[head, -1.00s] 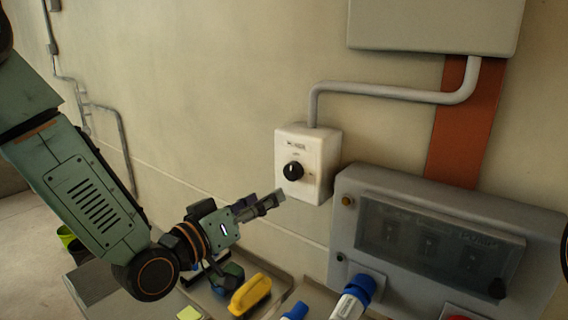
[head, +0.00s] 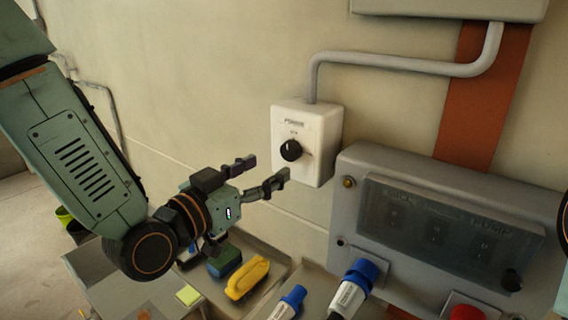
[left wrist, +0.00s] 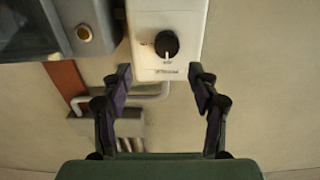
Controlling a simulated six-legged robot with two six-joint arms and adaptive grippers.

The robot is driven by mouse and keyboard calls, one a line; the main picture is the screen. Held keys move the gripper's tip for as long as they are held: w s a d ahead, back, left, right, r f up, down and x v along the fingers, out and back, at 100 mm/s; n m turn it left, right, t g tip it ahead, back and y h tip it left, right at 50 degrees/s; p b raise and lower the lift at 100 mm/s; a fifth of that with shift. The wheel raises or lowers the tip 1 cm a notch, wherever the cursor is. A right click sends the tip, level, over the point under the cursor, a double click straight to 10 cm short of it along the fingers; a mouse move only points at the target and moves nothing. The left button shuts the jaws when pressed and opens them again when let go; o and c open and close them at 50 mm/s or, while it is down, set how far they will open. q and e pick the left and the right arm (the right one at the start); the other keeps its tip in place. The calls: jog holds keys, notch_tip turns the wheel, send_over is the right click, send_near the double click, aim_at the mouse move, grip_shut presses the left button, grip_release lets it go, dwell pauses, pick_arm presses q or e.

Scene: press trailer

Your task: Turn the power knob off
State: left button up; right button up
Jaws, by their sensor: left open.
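The power knob (head: 291,150) is a round black knob on the front of a white wall box (head: 318,130). In the left wrist view the knob (left wrist: 166,44) shows upside down on the white box (left wrist: 185,15), just beyond and between the fingertips. My left gripper (head: 263,173) is open and empty, its fingers pointing at the box from the lower left, apart from the knob. Its two fingers also frame the gap in the left wrist view (left wrist: 160,77). My right gripper is not in view.
A grey panel (head: 350,215) with a dark window stands right of the box. A conduit (head: 395,62) runs above it. Below lie a yellow-handled item (head: 247,278), a blue plug (head: 362,271) and a red button (head: 467,313). The wall left of the box is clear.

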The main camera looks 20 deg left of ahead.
aim_at(288, 154)
pick_arm(q)
jog(key=b+x, duration=0.1)
jog(key=x, duration=0.1)
jog(key=a+b+x, duration=0.1)
jog(key=b+x, duration=0.1)
jog(key=x, duration=0.1)
jog(key=f+b+x, duration=0.1)
jog(key=b+x, duration=0.1)
jog(key=shift+w+a, duration=0.1)
jog(key=shift+w, duration=0.3)
jog(key=shift+d+r, duration=0.15)
jog(key=shift+d, duration=0.05)
jog(key=shift+s+d+r, duration=0.1)
jog(key=shift+d, duration=0.05)
jog(key=shift+s+r, duration=0.15)
jog(key=shift+s, duration=0.1)
jog(key=shift+w, duration=0.1)
jog(key=shift+w+a+f, duration=0.25)
jog(key=shift+w, duration=0.15)
jog(key=shift+c, duration=2.2)
jog(key=shift+s+d+r, duration=0.1)
jog(key=shift+s+d, duration=0.05)
jog(key=shift+d, duration=0.1)
jog(key=shift+c, duration=1.4)
jog(key=shift+a, duration=0.15)
jog(key=c, duration=0.4)
jog(key=shift+n+p, duration=0.35)
jog(key=shift+n, duration=0.85)
jog(key=shift+c, duration=0.2)
